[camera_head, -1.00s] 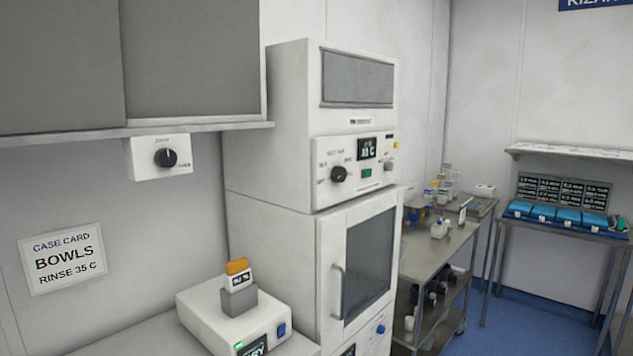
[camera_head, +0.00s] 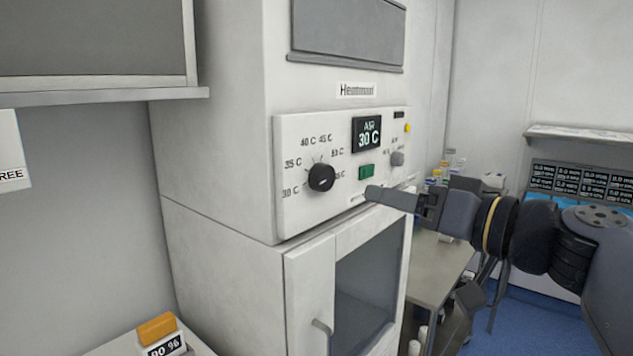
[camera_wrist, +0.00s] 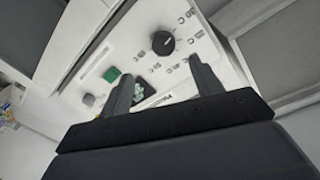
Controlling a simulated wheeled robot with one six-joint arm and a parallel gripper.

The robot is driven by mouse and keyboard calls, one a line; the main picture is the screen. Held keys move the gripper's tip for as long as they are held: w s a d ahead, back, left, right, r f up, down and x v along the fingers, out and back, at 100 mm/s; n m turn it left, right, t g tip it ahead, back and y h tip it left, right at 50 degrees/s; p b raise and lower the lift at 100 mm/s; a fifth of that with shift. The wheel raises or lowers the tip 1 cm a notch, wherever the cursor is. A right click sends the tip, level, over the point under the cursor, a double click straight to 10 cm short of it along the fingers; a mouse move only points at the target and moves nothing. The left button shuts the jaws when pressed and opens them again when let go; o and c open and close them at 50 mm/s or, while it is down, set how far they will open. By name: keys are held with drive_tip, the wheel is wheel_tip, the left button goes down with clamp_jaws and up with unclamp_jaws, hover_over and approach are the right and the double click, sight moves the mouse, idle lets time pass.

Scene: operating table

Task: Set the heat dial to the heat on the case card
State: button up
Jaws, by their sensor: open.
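The heat dial (camera_head: 321,178) is a black round knob on the white warming cabinet's panel, ringed by marks from 30 C upward, with 35 C at upper left. Its exact pointer direction is hard to make out. The display (camera_head: 367,134) reads AIR 30 C. My gripper (camera_head: 395,198) is in front of the panel, to the right of the dial and apart from it. In the wrist view the open, empty fingers of my gripper (camera_wrist: 160,76) point toward the panel, with the dial (camera_wrist: 163,42) beyond them. The case card is out of view now.
A green button (camera_head: 366,172) and a smaller grey knob (camera_head: 397,158) sit right of the dial. The cabinet's glass door (camera_head: 364,284) is below, with a handle. A shelf edge (camera_head: 100,98) juts out at upper left.

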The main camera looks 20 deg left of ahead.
sight(328, 179)
drive_tip(key=p+x, duration=0.1)
drive_tip(key=x, duration=0.2)
drive_tip(key=p+x, duration=0.1)
drive_tip(key=x, duration=0.3)
drive_tip(key=r+p+x, duration=0.1)
drive_tip(key=x, duration=0.3)
drive_tip(key=c, duration=1)
drive_tip(key=shift+o, duration=0.2)
